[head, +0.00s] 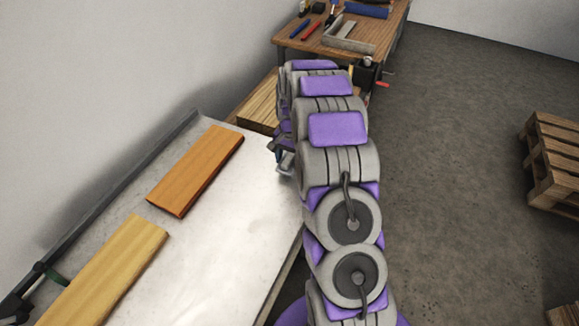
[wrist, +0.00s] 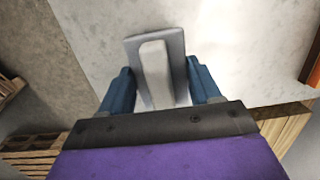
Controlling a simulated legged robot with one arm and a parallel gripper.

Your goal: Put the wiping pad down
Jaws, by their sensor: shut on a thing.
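The wiping pad (wrist: 178,45) is a grey block with a pale handle on top. It shows in the wrist view, between the blue fingers of my gripper (wrist: 158,74), which is shut on the handle. The white-covered table (wrist: 245,50) lies behind the pad in that view; I cannot tell whether the pad touches it. In the head view my gripper (head: 284,160) is mostly hidden by my arm, near the right edge of the white-covered table (head: 215,240). The pad cannot be made out clearly there.
An orange-brown board (head: 196,169) and a yellowish board (head: 105,275) lie on the white cover. Pale timber (head: 260,105) lies beyond it. A wooden workbench (head: 375,35) with tools stands at the back. A pallet (head: 553,155) stands right; the floor between is clear.

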